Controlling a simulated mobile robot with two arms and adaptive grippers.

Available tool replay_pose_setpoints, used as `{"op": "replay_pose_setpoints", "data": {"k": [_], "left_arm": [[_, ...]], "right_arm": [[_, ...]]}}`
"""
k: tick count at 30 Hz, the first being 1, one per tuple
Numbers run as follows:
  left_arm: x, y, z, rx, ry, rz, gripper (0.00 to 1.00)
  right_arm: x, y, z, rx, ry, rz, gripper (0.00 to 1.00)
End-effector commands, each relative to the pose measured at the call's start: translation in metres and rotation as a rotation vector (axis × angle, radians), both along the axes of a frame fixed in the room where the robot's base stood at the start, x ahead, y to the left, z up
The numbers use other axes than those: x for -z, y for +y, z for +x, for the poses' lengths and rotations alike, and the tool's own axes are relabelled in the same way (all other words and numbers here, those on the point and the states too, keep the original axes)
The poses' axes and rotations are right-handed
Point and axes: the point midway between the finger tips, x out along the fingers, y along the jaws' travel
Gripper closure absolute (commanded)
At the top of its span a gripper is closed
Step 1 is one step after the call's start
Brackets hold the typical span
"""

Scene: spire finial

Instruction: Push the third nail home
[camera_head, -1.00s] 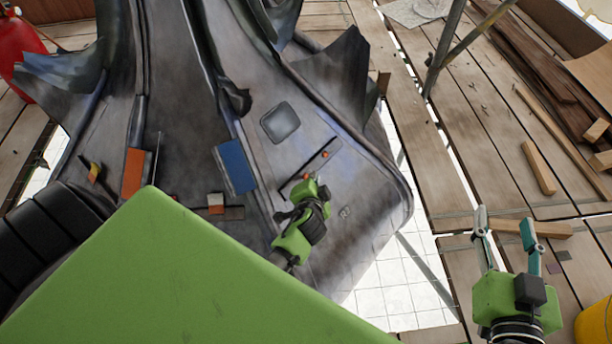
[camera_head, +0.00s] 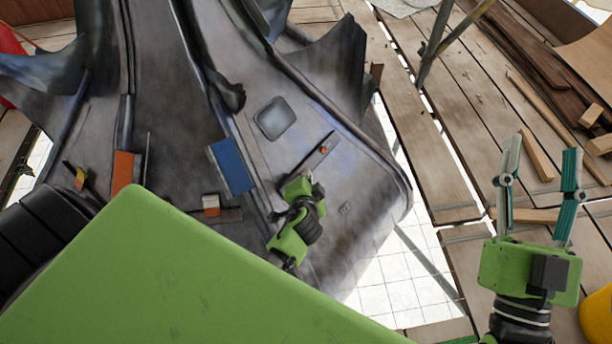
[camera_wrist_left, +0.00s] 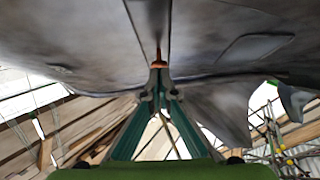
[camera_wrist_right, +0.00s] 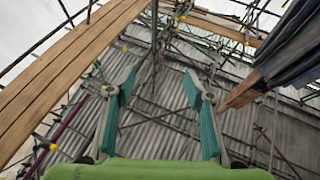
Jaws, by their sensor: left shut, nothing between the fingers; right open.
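A dark narrow strip (camera_head: 314,160) lies on the grey metal sheet (camera_head: 352,240). One orange nail head (camera_head: 323,150) shows near the strip's far end. My left gripper (camera_head: 306,183) is over the near end of the strip and covers what lies under it. In the left wrist view its fingers (camera_wrist_left: 159,66) are shut, with the tips at a copper-coloured nail head (camera_wrist_left: 157,64). They look touching or nearly so, and a thin shank shows beyond the head. My right gripper (camera_head: 541,153) is open and empty over the planks at the right, apart from the sheet.
A blue block (camera_head: 232,166), an orange block (camera_head: 124,171) and a small orange-and-white piece (camera_head: 211,205) are on the metal left of my left gripper. A scaffold pole (camera_head: 434,45) stands at the back right. Loose timber (camera_head: 535,157) lies on the planks.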

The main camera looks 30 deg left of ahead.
Motion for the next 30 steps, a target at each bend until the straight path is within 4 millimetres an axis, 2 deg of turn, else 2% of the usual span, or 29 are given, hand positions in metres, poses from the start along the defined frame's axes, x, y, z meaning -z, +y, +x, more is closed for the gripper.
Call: {"op": "replay_pose_setpoints", "data": {"k": [6,16,30], "left_arm": [[0.002,0.002,0.000,-0.001,0.001,0.000,1.00],[0.021,0.020,0.002,-0.003,0.002,0.001,1.00],[0.019,0.023,0.002,-0.005,0.003,0.003,1.00]], "right_arm": [[-0.001,0.000,-0.001,0.000,-0.009,0.002,0.52],[-0.032,-0.002,-0.022,-0.010,-0.180,0.052,0.52],[-0.030,-0.001,-0.018,-0.009,-0.158,0.045,0.52]]}}
